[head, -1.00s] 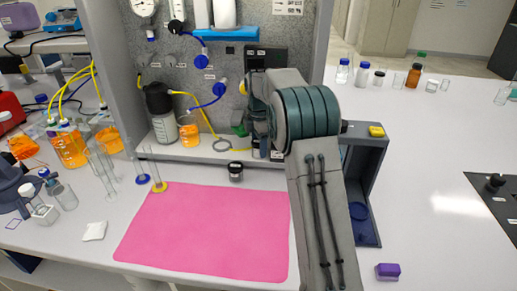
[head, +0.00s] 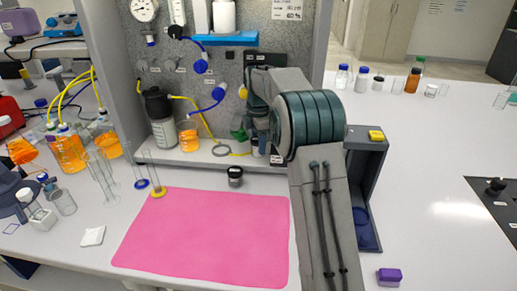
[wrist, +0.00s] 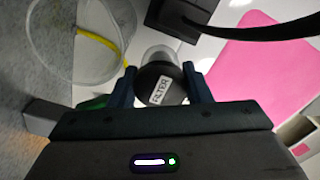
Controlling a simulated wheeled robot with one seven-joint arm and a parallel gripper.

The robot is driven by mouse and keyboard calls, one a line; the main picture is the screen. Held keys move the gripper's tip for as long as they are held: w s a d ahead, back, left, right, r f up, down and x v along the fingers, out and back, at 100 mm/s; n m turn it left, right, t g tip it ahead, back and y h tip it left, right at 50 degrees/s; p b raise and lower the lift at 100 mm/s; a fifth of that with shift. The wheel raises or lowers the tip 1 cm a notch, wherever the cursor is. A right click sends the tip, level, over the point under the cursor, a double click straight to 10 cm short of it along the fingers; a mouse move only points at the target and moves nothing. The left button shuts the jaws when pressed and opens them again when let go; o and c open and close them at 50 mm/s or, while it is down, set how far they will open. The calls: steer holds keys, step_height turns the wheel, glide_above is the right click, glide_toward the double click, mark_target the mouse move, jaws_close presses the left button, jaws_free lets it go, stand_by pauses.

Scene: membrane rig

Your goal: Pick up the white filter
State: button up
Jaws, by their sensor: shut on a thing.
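In the wrist view, my gripper (wrist: 160,70) has its two dark fingers on either side of a round piece with a dark end labelled FILTER (wrist: 162,92). It is shut on this piece. A pale, clear-looking part (wrist: 158,53) shows just beyond the dark end. I cannot tell from these frames whether the piece's body is white. In the head view, my arm hides most of the gripper and the held piece, in front of the grey panel's lower right.
A pink mat (head: 205,235) lies on the bench, with a small black jar (head: 235,176) behind it. An orange-filled bottle (head: 188,136) and a dark-topped bottle (head: 160,118) stand on the rig's ledge. A dark open box (head: 365,185) stands right of my arm.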

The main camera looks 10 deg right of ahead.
step_height(320, 180, up, 4)
steer(key=shift+r, duration=0.2)
steer(key=s+a+b, duration=0.2)
steer(key=s+a, duration=0.1)
steer(key=s, duration=0.6)
steer(key=s+a+b, duration=0.2)
steer(key=s+a, duration=0.1)
steer(key=s, duration=0.6)
steer(key=shift+s+f+b, duration=0.15)
steer(key=shift+s+b, duration=0.2)
steer(key=shift+b, duration=0.05)
